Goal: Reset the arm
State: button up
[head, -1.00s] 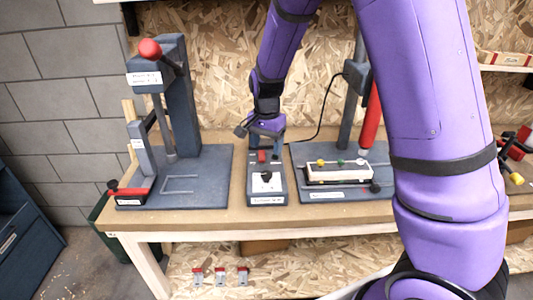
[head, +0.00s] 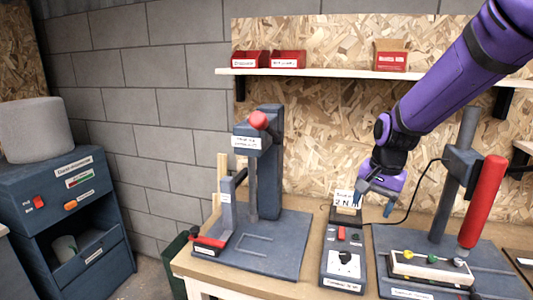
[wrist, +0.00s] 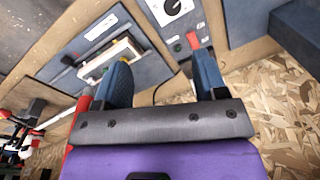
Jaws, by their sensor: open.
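My gripper (head: 374,202) hangs from my purple arm above the back of the workbench, in front of the chipboard wall. It is open and empty, with its two blue-grey fingers apart. The wrist view also shows the fingers of my gripper (wrist: 165,82) spread over the bench. Below it in the head view is a small grey control box (head: 343,275) with a red switch and a black knob. The fingers appear clear of the box; the exact gap cannot be told.
A grey lever press (head: 270,160) with a red knob stands left. A second stand with a red handle (head: 483,200) is at right, near my arm. A small "2 N m" sign (head: 346,198) is close behind my gripper. A shelf (head: 340,73) holds red bins.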

jog(key=s+d+r+n+t, duration=0.1)
jog(key=s+r, duration=0.3)
jog(key=s, duration=0.4)
jog(key=s+d+r+n+t, duration=0.1)
jog(key=s+r+n, duration=0.3)
jog(key=s, duration=0.4)
jog(key=s+d+r+n+t+h, duration=0.1)
jog(key=s+d+r+n+t, duration=0.1)
jog(key=s+r, duration=0.3)
jog(key=s, duration=0.3)
jog(key=shift+d, duration=0.4)
